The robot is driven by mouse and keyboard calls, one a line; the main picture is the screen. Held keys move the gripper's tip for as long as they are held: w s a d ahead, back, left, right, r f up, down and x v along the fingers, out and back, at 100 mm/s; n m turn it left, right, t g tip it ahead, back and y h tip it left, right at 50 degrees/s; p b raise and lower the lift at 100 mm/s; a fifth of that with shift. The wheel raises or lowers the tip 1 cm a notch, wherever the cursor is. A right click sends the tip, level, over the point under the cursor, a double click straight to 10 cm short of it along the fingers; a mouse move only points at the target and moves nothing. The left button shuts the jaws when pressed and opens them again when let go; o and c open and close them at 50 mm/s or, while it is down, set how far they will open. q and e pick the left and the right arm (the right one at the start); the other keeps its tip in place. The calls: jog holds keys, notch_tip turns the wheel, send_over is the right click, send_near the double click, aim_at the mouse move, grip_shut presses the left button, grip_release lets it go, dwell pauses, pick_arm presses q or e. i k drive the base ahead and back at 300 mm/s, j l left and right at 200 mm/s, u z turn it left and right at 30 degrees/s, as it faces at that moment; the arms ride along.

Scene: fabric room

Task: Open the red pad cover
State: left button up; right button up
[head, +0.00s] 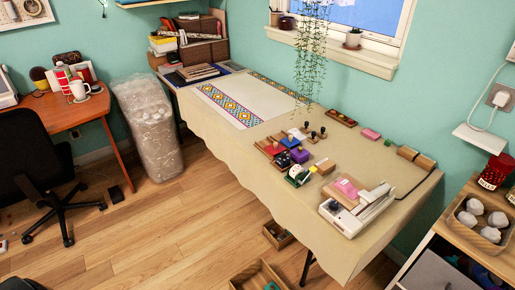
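A small red pad (271,148) lies in a cluster of coloured pads on the long cloth-covered table (240,150), toward its right half. A blue pad (290,142), a purple pad (300,156) and a dark pad (282,159) sit close beside it. A dark knobbed piece stands at or on the red pad; I cannot tell which. The pad is too small in the head view to tell whether its cover is shut. Neither of my grippers is in view.
A green and white item (298,175) and a white device (357,210) with a pink piece stand nearer the front. A patterned runner (230,105) lies on the left half. A hanging plant (312,50) drops behind the table. Wooden crates (258,276) lie on the floor.

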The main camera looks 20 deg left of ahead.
aim_at(275, 148)
jog(key=j, duration=1.95)
jog(key=i+z, duration=0.05)
